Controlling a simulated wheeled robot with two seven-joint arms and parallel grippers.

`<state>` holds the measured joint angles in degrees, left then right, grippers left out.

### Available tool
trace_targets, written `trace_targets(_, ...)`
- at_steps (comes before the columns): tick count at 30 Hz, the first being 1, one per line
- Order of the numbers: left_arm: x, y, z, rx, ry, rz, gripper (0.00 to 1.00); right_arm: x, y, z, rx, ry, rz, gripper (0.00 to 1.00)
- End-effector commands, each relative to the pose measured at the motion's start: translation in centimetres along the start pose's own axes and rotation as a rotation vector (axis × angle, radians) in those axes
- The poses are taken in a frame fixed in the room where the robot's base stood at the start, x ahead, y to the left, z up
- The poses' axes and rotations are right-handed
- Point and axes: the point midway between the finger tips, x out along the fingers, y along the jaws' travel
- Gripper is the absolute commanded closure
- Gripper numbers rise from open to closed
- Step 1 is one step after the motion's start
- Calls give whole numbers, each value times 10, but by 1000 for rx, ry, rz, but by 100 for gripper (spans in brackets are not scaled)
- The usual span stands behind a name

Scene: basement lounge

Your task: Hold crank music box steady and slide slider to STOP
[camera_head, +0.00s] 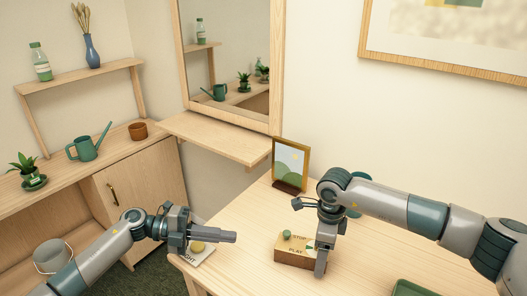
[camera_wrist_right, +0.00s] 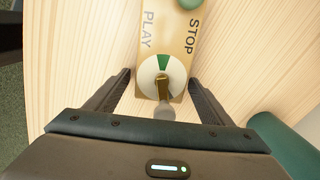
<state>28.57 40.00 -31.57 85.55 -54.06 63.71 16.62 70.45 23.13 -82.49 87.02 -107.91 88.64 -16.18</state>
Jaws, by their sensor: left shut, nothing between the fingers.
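The crank music box (camera_head: 291,262) is a small wooden block on the table, with STOP and PLAY printed on top. It also shows in the right wrist view (camera_wrist_right: 176,40), with a white dial (camera_wrist_right: 149,77) bearing a green wedge and a brass lever (camera_wrist_right: 162,88) with a grey end. A green round knob (camera_head: 287,234) stands on the box. I cannot clearly tell which part is the slider. My right gripper (camera_wrist_right: 159,82) is open, its fingers either side of the box's dial end. My left gripper (camera_head: 236,238) is shut and empty, left of the box and apart from it.
A pale plate with a yellow button (camera_head: 197,248) and partly hidden lettering lies under my left gripper. A picture frame (camera_head: 290,165) stands behind the box. A green tray (camera_head: 412,288) is at the front right. The table (camera_head: 245,225) is bare between the plate and the frame.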

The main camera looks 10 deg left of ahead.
Motion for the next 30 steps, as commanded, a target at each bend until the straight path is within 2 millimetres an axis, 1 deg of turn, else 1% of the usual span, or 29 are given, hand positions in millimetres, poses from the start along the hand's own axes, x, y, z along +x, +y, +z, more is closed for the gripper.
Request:
trace_targets(8,0,0,0,0,0,0,100,-1,0,0,0,0,0,25)
trace_targets(14,0,0,0,0,0,0,100,-13,0,0,0,-1,0,25)
trace_targets(20,0,0,0,0,0,0,100,-42,-1,0,-1,-2,-2,25)
trace_targets(27,0,0,0,0,0,0,100,-85,-1,0,0,-1,-3,25)
trace_targets(30,0,0,0,0,0,0,100,-100,0,0,-1,-1,-2,25)
